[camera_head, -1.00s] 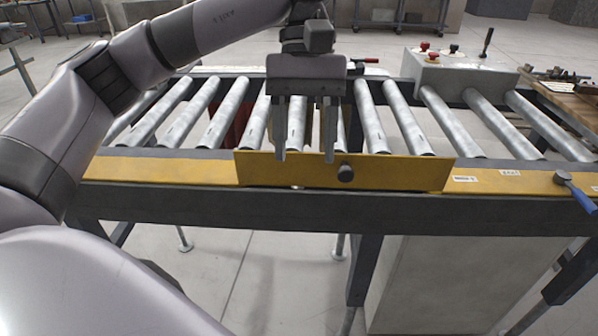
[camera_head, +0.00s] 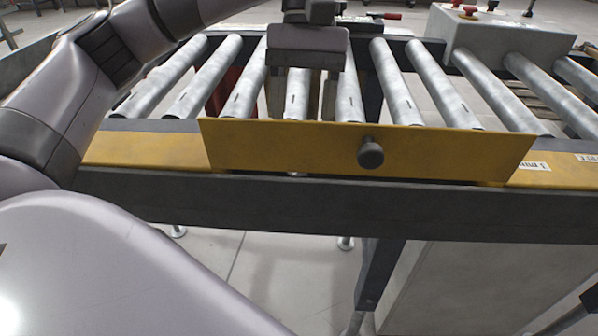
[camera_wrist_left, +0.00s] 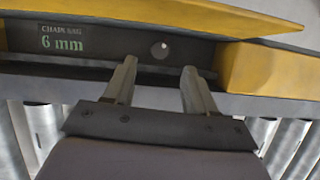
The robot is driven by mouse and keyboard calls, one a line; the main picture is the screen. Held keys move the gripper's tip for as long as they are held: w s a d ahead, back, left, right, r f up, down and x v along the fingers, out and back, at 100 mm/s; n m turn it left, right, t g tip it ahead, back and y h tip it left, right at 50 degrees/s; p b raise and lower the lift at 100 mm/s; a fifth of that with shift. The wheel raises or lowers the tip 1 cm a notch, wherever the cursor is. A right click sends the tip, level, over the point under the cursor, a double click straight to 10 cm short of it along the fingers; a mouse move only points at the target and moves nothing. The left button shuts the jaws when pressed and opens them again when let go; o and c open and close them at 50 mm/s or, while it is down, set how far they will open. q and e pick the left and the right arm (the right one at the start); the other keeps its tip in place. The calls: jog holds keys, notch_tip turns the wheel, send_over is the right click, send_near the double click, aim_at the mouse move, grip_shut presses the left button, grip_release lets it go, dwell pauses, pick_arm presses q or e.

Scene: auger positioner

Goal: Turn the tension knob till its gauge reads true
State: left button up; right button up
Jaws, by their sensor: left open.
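The dark round tension knob (camera_head: 370,152) sticks out of the front of a yellow plate (camera_head: 300,150) on the conveyor's near rail. A gauge label (camera_wrist_left: 62,42) in the left wrist view reads "CHAIN SAG" and "6 mm" on a dark strip. A small pale round disc (camera_wrist_left: 162,49) sits right of it. My left gripper (camera_head: 302,97) is above and left of the knob, with its lower fingers hidden behind the plate's top edge. The wrist view shows its fingers (camera_wrist_left: 158,82) open and empty, pointing at the dark strip. The knob is not visible there.
Metal rollers (camera_head: 445,88) run behind the plate. A grey control box (camera_head: 505,38) with red buttons stands at the back right. The dark front rail (camera_head: 300,205) crosses below the plate. The space in front of the knob is clear.

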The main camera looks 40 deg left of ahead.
pick_arm(q)
jog(key=x, duration=0.6)
jog(key=shift+s+f, duration=0.2)
jog(key=shift+f, duration=0.15)
jog(key=shift+c, duration=0.3)
jog(key=c, duration=1)
